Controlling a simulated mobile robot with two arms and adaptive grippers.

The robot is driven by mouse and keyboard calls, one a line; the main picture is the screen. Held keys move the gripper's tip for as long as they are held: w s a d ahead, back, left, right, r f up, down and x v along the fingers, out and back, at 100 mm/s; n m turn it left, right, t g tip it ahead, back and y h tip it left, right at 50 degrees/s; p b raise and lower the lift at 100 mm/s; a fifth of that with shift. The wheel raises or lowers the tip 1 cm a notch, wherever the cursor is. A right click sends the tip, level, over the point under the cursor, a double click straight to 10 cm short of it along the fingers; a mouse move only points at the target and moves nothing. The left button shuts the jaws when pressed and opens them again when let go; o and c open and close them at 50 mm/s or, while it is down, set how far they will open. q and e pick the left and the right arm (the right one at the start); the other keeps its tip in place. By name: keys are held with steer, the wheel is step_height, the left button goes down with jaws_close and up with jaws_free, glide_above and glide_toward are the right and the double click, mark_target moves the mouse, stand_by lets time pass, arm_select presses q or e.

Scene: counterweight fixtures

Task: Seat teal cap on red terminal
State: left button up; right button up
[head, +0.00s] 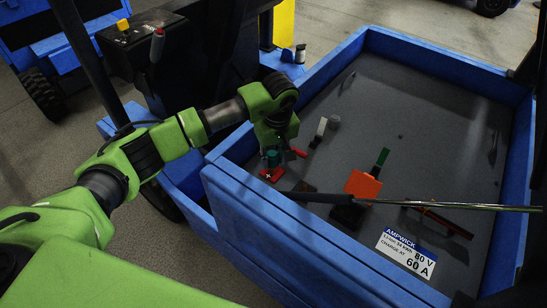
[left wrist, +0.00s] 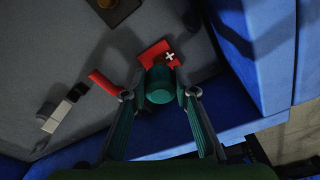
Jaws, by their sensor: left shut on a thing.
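My left gripper (head: 275,150) is shut on the teal cap (head: 272,158) at the left side of the blue-walled bay. In the left wrist view the teal cap (left wrist: 160,86) sits between the two fingertips (left wrist: 160,95). The red terminal (head: 271,174) lies just below the cap in the head view. In the left wrist view the red terminal (left wrist: 158,50) shows a white plus mark and a brownish post partly hidden behind the cap. I cannot tell whether the cap touches the post. My right gripper is not in view.
A red bar (left wrist: 104,83) lies close beside the left finger. A white-and-black piece (head: 320,129) and a grey cylinder (head: 334,122) stand nearby. An orange block (head: 362,185) is further right. A blue wall (head: 285,225) borders the terminal. The bay's far floor (head: 440,120) is mostly clear.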

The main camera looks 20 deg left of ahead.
mark_target(273, 168)
arm_select(q)
steer(key=shift+f, duration=0.15)
steer(key=shift+f+b, duration=1.1)
steer(key=shift+b, duration=0.3)
steer(key=shift+f+b, duration=0.9)
steer(key=shift+f, duration=0.05)
steer(key=o, duration=1.1)
steer(key=shift+c, duration=0.2)
